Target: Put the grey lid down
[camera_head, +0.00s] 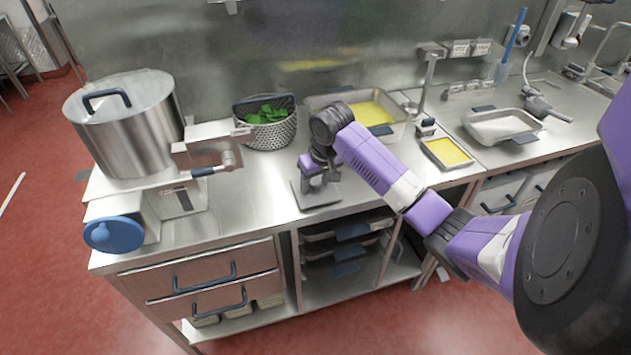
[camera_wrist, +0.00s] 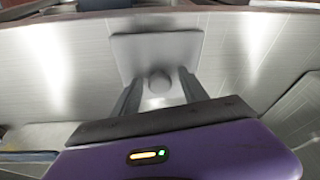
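The grey lid (camera_head: 318,195) is a flat square plate with a round knob. It appears to lie flat on the steel counter near its front edge, left of the robot's purple arm. In the wrist view the lid (camera_wrist: 157,48) is ahead of my gripper (camera_wrist: 160,80), with its knob (camera_wrist: 160,83) between the fingertips. The fingers stand apart, with a visible gap on both sides of the knob. In the head view my gripper (camera_head: 320,178) is just above the lid and hides part of it.
A large steel kettle (camera_head: 135,135) stands at left. Behind my gripper are a basket of green leaves (camera_head: 268,138) and a tray with yellow contents (camera_head: 400,132). A smaller yellow tray (camera_head: 447,163) is to the right. The counter (camera_head: 245,205) left of the lid is clear.

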